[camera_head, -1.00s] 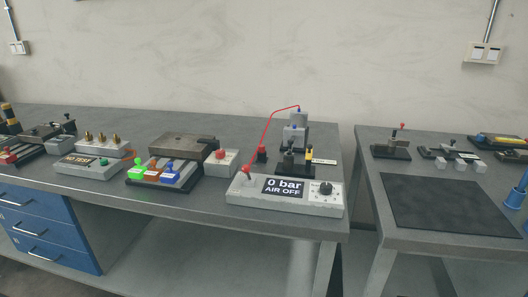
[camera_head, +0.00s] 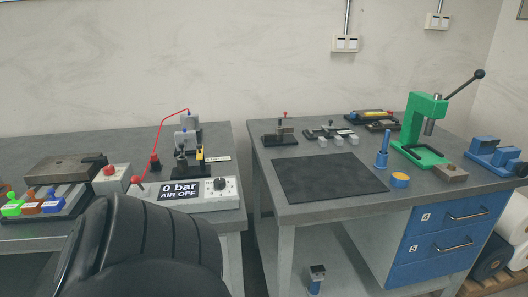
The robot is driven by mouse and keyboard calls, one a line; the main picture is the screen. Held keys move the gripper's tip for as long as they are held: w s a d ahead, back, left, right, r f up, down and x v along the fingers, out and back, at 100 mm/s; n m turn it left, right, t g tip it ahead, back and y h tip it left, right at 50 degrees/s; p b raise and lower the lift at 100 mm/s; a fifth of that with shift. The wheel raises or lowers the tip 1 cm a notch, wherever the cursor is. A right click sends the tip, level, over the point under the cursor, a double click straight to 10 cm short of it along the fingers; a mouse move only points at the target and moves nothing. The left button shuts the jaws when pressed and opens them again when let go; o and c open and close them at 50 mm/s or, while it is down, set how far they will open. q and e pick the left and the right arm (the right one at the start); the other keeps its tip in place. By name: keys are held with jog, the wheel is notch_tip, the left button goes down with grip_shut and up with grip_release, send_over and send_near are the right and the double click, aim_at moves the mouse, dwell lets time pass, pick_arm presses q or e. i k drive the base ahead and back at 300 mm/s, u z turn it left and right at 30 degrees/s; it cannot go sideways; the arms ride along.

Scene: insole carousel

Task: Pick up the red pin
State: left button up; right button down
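A small red-topped piece (camera_head: 285,114) stands up at the dark fixture (camera_head: 281,138) at the back left of the right table; it is the likeliest red pin, but it is too small to be sure. A dark rounded link of my arm fills the lower left and hides part of the left table's front. Neither gripper is in view.
The right table has a black mat (camera_head: 328,177), a green press (camera_head: 425,130), a blue upright tool (camera_head: 383,148) and a blue-yellow cup (camera_head: 400,180). A gap separates it from the left table. Blue drawers (camera_head: 440,240) are below.

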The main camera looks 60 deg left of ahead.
aim_at(154, 157)
jog(key=z, duration=1.1)
jog(key=k, duration=2.4)
jog(key=u, duration=0.1)
